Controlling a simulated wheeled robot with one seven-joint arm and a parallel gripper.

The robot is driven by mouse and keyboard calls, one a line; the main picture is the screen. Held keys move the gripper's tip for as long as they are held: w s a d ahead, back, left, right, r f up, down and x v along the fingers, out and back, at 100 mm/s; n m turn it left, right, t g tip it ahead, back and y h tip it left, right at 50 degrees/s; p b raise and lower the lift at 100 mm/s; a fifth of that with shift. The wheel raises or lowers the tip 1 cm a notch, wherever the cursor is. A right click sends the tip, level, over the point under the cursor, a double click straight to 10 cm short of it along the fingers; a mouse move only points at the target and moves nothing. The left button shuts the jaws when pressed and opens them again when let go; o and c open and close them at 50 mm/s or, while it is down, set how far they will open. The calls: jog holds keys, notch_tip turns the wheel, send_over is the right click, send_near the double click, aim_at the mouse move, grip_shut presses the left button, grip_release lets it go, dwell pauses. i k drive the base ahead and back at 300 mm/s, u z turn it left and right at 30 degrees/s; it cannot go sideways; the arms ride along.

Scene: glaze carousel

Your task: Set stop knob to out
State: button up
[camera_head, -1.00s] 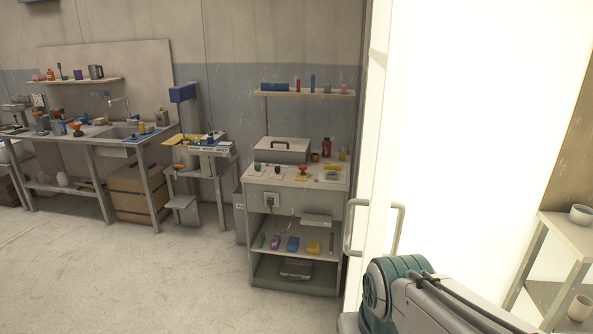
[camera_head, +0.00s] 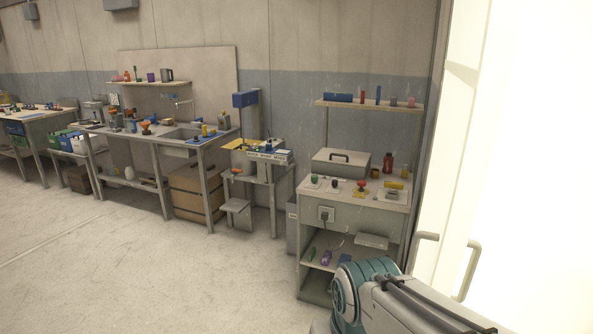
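I cannot tell for sure which thing is the stop knob. A red knob-like thing (camera_head: 361,186) stands on the top of the grey cabinet (camera_head: 372,216) right of centre, with small green and dark pieces on pale plates beside it. Another orange-red knob-like thing (camera_head: 147,128) stands on the sink bench at the left. Both are too small to read their setting. My gripper is out of view; only a grey and teal part of my arm shows at the bottom right, in front of the cabinet's lower right part.
A stand with a blue-topped column (camera_head: 246,99) is left of the cabinet. The sink bench (camera_head: 208,143) and a further table (camera_head: 37,115) line the wall. A bright panel with handles (camera_head: 467,272) is at the right. The floor (camera_head: 130,265) at left is clear.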

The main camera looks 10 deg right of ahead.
aim_at(361, 183)
jog(key=u, duration=0.3)
jog(key=i, duration=2.05)
jog(key=z, duration=0.85)
jog(key=i, duration=1.15)
jog(key=z, duration=1.25)
jog(key=i, duration=0.25)
jog(key=z, duration=0.05)
